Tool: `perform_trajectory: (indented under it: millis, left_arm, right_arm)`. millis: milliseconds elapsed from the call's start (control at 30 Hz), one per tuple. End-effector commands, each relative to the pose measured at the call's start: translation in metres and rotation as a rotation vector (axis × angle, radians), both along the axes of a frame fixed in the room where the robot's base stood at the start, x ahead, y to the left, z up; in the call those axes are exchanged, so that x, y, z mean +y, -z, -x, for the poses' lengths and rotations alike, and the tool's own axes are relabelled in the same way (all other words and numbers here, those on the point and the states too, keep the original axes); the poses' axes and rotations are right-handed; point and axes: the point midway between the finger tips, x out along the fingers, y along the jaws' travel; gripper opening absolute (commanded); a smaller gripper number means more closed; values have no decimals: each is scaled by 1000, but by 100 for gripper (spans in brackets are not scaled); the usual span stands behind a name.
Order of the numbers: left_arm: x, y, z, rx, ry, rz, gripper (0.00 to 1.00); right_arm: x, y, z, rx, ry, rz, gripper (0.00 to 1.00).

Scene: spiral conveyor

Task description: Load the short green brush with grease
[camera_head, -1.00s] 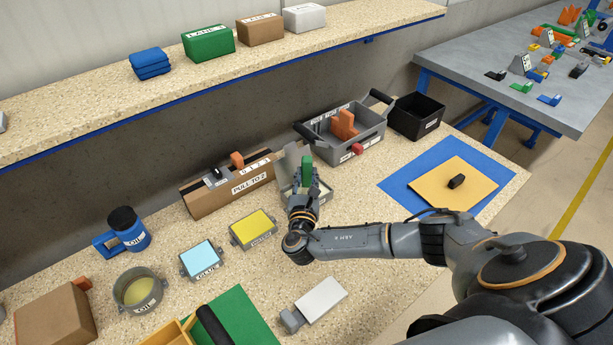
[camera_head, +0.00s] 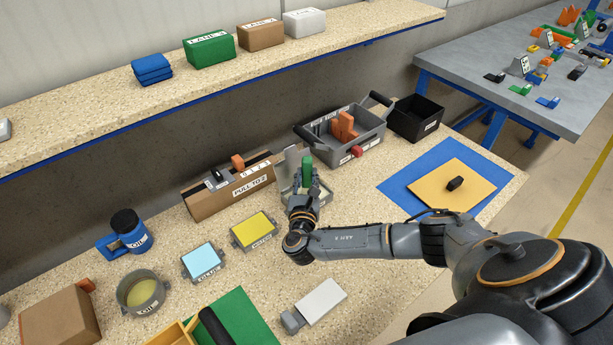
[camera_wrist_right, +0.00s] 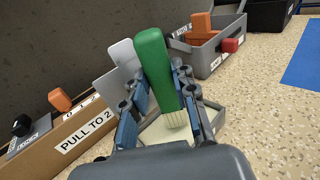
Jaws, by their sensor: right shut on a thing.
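My right gripper (camera_wrist_right: 160,105) is shut on the short green brush (camera_wrist_right: 155,65), which stands nearly upright with its green handle up and pale bristles (camera_wrist_right: 176,119) down. The bristles are over a small tray (camera_wrist_right: 217,118) of pale cream grease. The gripper partly hides the tray, and I cannot tell how deep the bristles sit. In the head view the brush (camera_head: 307,172) shows above my right gripper (camera_head: 303,193), with the tray (camera_head: 325,193) around and behind it. A light grey plate (camera_wrist_right: 112,90) stands upright beside the brush. My left gripper is out of view.
A brown box marked "PULL TO 2" (camera_head: 215,203) stands left of the tray. A grey handled tote (camera_head: 372,140) stands behind it on the right. Yellow (camera_head: 254,230) and light blue (camera_head: 202,260) trays lie front left. The bench's right holds a blue mat (camera_head: 400,182).

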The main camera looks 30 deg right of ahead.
Motion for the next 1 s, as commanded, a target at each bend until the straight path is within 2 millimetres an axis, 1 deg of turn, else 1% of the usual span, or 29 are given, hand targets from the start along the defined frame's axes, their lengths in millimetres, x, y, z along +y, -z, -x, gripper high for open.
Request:
perform_trajectory:
  millis: [33, 100, 600, 1000]
  left_arm:
    - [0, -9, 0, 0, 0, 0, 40]
    - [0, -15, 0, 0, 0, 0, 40]
    - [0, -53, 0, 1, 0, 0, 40]
    - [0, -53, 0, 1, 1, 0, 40]
  right_arm:
    - [0, -9, 0, -1, 0, 0, 0]
    - [0, -15, 0, -2, 0, 0, 0]
    - [0, -55, -1, -5, 0, 3, 0]
    - [0, -56, -1, -7, 0, 3, 0]
